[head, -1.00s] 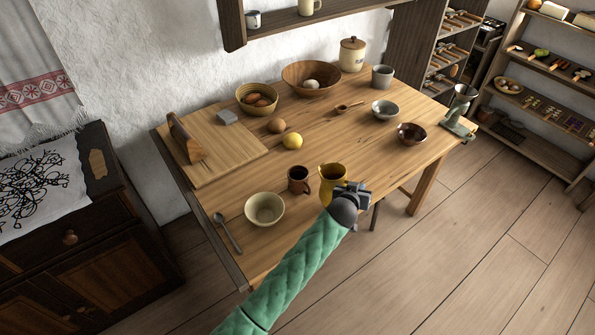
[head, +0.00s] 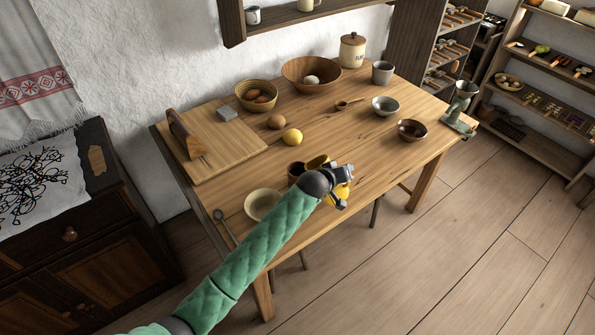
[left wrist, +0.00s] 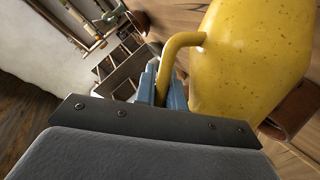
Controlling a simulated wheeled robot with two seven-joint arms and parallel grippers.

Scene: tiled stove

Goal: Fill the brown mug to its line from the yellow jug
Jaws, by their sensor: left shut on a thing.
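The yellow jug (head: 343,193) is in my left gripper (head: 345,180), which is shut on its handle. In the left wrist view the jug's body (left wrist: 245,60) fills the upper right and its handle (left wrist: 178,62) sits between the fingers. The jug appears tilted left, its rim close to the brown mug (head: 294,170). The mug stands on the table, largely hidden behind my arm; a brown part of it (left wrist: 296,108) shows past the jug in the left wrist view. The mug's line, its inside and any stream are hidden. My right gripper is out of view.
A cream bowl (head: 260,204) and a spoon (head: 224,226) lie left of the mug on the wooden table (head: 345,130). A lemon (head: 292,136) and an egg (head: 276,122) are behind it. A brown bowl (head: 412,129) stands to the right.

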